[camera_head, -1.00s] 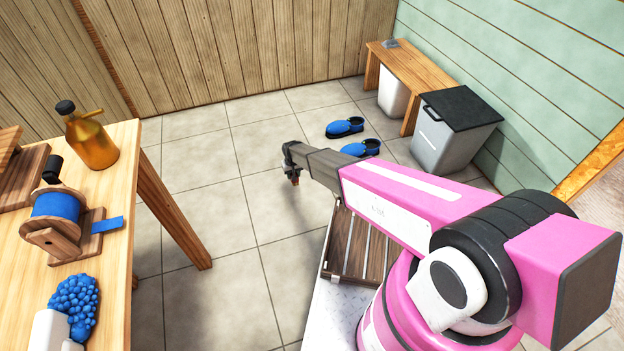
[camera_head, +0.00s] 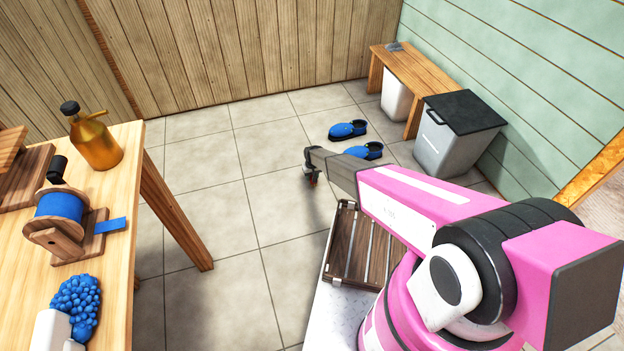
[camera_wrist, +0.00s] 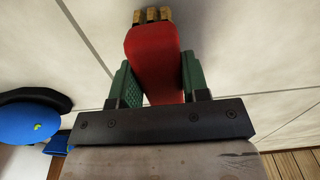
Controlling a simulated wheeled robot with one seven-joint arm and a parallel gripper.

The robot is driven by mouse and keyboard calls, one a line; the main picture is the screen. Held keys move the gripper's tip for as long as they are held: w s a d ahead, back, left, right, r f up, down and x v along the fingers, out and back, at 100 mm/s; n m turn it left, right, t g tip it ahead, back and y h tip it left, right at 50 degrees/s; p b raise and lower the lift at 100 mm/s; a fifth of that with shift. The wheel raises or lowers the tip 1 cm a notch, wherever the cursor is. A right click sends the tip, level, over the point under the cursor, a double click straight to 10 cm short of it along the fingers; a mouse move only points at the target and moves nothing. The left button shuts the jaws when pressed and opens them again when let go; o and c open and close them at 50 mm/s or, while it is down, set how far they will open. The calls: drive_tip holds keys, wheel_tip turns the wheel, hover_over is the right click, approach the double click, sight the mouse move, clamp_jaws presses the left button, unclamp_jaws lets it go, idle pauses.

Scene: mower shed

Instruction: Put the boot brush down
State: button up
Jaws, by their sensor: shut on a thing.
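The boot brush (camera_wrist: 154,62) has a red body with tan bristle tufts at its far end in the wrist view. My gripper (camera_wrist: 155,80) is shut on it, with a green pad on each side of the red body. In the head view my gripper (camera_head: 311,172) hangs over the tiled floor, left of the blue shoes. Only a small reddish bit of the brush shows below it there. The height of the brush above the floor is hard to tell.
Two blue shoes (camera_head: 348,130) stand on the floor; one also shows in the wrist view (camera_wrist: 32,122). A wooden bench (camera_head: 420,72) and a grey bin (camera_head: 452,145) line the green wall. A workbench (camera_head: 120,190) stands left. The middle floor is clear.

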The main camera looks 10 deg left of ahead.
drive_tip(key=shift+f, duration=0.95)
drive_tip(key=shift+f, duration=0.15)
drive_tip(key=o, duration=0.8)
drive_tip(key=shift+o, duration=0.2)
